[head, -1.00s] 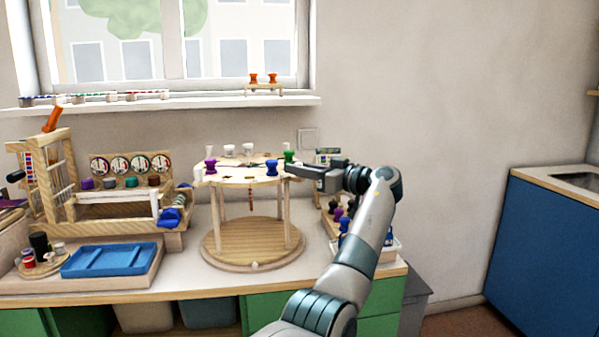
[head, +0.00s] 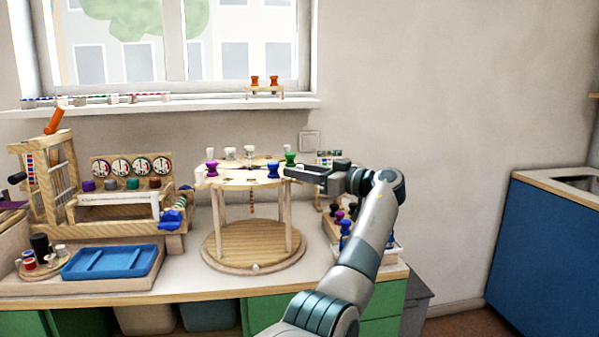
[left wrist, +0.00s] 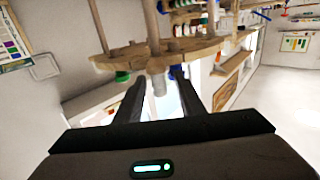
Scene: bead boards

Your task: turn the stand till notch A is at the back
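The wooden stand (head: 237,177) is a round top disc on posts over a round base (head: 254,246), on the counter. Purple (head: 211,169), blue (head: 273,169), green (head: 290,158) and white bobbins sit around the disc. A beaded strand (head: 252,203) hangs under it. I cannot read notch A. My left gripper (head: 290,173) is at the disc's right edge. In the left wrist view its fingers (left wrist: 159,80) are apart, with a pale peg (left wrist: 158,86) from the disc's rim between them; contact is unclear. My right gripper is not in view.
A blue tray (head: 110,261) and a wooden loom (head: 60,190) stand to the left. A rack of dark and blue bobbins (head: 345,226) is close on the right, partly behind my arm. The wall is behind the stand.

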